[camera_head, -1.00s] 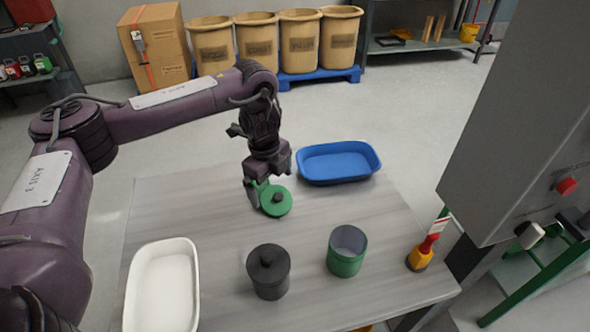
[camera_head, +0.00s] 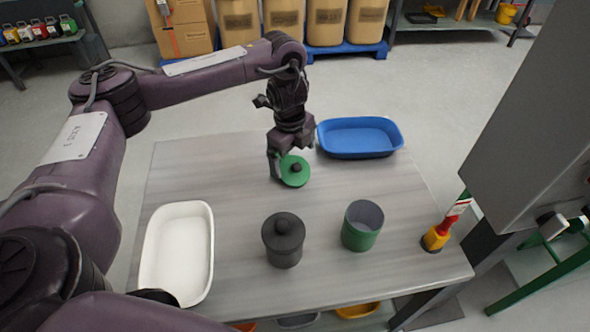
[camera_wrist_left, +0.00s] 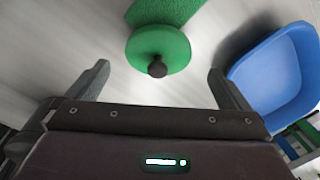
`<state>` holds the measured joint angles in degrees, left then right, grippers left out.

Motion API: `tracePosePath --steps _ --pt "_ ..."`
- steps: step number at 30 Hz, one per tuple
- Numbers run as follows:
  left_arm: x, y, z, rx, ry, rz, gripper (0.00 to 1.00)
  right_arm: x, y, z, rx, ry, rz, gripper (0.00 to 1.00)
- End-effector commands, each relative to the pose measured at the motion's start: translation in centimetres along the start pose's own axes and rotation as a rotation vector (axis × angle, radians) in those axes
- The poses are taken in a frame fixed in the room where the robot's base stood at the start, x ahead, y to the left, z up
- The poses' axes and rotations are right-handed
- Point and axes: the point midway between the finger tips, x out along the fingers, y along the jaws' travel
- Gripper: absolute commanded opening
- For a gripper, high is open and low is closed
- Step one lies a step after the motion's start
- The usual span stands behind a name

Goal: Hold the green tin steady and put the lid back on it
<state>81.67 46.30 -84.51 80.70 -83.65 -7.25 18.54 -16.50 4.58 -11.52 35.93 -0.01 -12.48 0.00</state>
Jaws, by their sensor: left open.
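The green tin (camera_head: 361,232) stands upright and open-topped on the grey table, right of a dark lidded canister. The round green lid (camera_head: 295,172) with a black knob is near the table's far side, apart from the tin. My left gripper (camera_head: 287,162) is open and empty just over the lid and partly hides it. In the left wrist view the lid (camera_wrist_left: 170,45) and its knob show between and beyond the spread fingers (camera_wrist_left: 157,74). A green strip (camera_wrist_left: 178,9) shows behind the lid; I cannot tell what it is. My right gripper is not in view.
The dark canister (camera_head: 284,248) stands left of the tin. A white tray (camera_head: 207,260) lies at the left, a blue tray (camera_head: 398,137) at the far right. A yellow-and-red object (camera_head: 437,235) stands at the right edge. A grey cabinet (camera_head: 540,130) rises beyond it.

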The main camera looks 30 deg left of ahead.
Motion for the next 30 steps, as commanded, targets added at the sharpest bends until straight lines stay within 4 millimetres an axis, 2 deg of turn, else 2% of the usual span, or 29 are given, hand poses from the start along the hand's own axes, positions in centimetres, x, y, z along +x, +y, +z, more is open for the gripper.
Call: tracePosePath --steps 4,9,13,25,30 --pt "0.7 0.1 0.0 0.0 0.0 0.004 1.0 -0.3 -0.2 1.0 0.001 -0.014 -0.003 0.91" --pt "3.2 0.3 0.0 -0.001 0.0 0.006 1.0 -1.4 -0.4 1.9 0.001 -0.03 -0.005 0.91" --pt "4.8 0.3 0.0 0.0 0.0 0.004 1.0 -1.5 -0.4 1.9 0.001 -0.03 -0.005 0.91" --pt "5.2 0.2 0.1 -0.001 0.0 0.001 1.0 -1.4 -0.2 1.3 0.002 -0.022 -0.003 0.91" --pt "5.2 0.2 0.1 -0.001 0.0 0.001 0.78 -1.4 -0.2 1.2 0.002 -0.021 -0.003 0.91"
